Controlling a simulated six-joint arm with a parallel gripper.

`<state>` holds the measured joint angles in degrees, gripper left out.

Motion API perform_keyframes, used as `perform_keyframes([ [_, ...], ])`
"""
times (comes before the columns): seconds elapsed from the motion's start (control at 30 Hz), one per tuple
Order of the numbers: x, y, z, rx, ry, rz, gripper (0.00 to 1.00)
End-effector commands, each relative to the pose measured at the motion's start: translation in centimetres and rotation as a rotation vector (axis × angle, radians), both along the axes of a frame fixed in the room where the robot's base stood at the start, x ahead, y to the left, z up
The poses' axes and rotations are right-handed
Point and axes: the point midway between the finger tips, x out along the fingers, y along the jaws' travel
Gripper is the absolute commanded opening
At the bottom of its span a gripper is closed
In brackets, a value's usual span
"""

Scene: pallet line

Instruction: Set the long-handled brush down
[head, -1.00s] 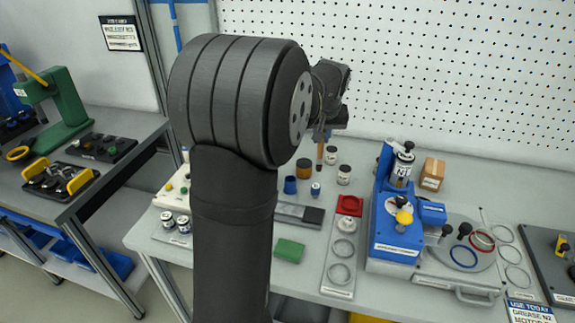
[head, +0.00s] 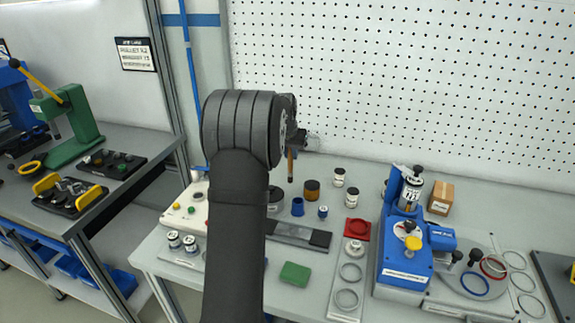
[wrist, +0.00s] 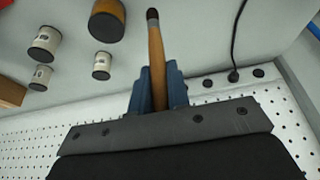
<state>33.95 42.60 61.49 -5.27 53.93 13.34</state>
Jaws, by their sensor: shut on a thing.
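The long-handled brush (head: 291,166) hangs roughly upright below my gripper (head: 296,143), above the back of the bench in the head view. In the wrist view its wooden handle and dark end (wrist: 154,45) stick out from between the blue fingers of my gripper (wrist: 158,88), which are shut on it. The brush's other end is hidden by the gripper. I cannot tell exactly how far the dark end is above the bench.
An amber jar (head: 312,190), white jars (head: 338,177) and a blue cup (head: 297,207) stand close by. A dark tray (head: 320,240), green block (head: 295,274), red dish (head: 357,229) and blue press (head: 402,262) are nearer. The pegboard (head: 400,80) rises behind.

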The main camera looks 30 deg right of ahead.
Motion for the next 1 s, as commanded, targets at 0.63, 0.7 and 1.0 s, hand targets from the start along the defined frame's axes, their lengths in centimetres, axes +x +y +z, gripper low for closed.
perform_keyframes([
  [0.63,1.0,0.5,-4.7,0.001,-0.001,0.000,0.00],
  [0.7,1.0,0.5,-4.7,0.001,-0.001,0.000,0.00],
  [1.0,1.0,0.5,-5.0,0.001,-0.001,0.000,0.38],
])
